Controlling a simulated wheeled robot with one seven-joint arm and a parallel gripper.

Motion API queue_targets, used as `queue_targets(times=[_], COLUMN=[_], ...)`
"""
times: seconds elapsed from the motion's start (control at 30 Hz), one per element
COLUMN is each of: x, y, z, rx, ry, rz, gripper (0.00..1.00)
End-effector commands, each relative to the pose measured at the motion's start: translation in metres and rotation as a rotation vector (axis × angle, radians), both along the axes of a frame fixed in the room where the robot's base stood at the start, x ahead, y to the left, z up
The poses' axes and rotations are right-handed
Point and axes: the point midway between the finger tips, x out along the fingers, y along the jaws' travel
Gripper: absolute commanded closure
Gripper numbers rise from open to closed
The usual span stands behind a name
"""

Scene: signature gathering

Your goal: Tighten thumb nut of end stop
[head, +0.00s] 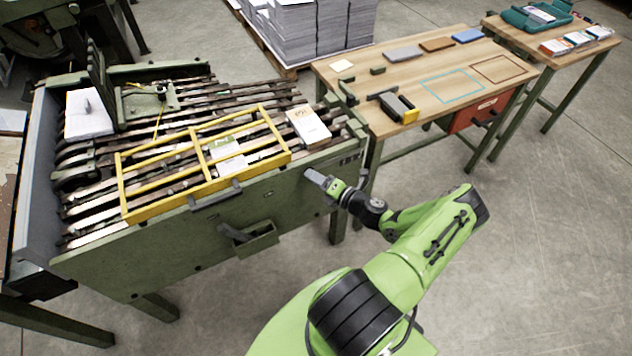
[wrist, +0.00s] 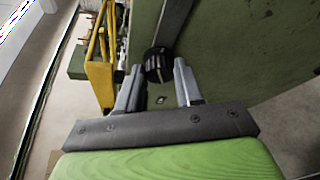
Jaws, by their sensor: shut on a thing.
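The thumb nut (wrist: 158,64) is a black ribbed knob on the front of the green machine, seen in the wrist view. My gripper (wrist: 160,76) has one finger on each side of it and is shut on it. In the head view my gripper (head: 319,180) is at the right part of the machine's front panel, and the nut is hidden there. A dark bar (wrist: 174,22) runs up beside the nut in the wrist view; I cannot tell whether it is part of the end stop. The nut's tightness cannot be seen.
The green machine (head: 160,250) carries a yellow guard frame (head: 205,152) and paper stacks (head: 308,126). A lever handle (head: 236,233) juts from its front. A wooden table (head: 395,70) stands to the right. The floor (head: 540,220) at right is clear.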

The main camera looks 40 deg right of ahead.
Motion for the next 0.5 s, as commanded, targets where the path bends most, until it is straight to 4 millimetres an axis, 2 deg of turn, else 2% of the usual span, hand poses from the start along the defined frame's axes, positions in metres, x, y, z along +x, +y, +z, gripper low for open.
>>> queue_targets(times=[0.2,0.5], x=[-0.0005,-0.0005], y=[-0.0012,-0.0011], z=[-0.0047,-0.0050], rx=[0.175,0.349], ry=[-0.052,-0.101], rz=[-0.003,-0.003], gripper=[0.95,0.95])
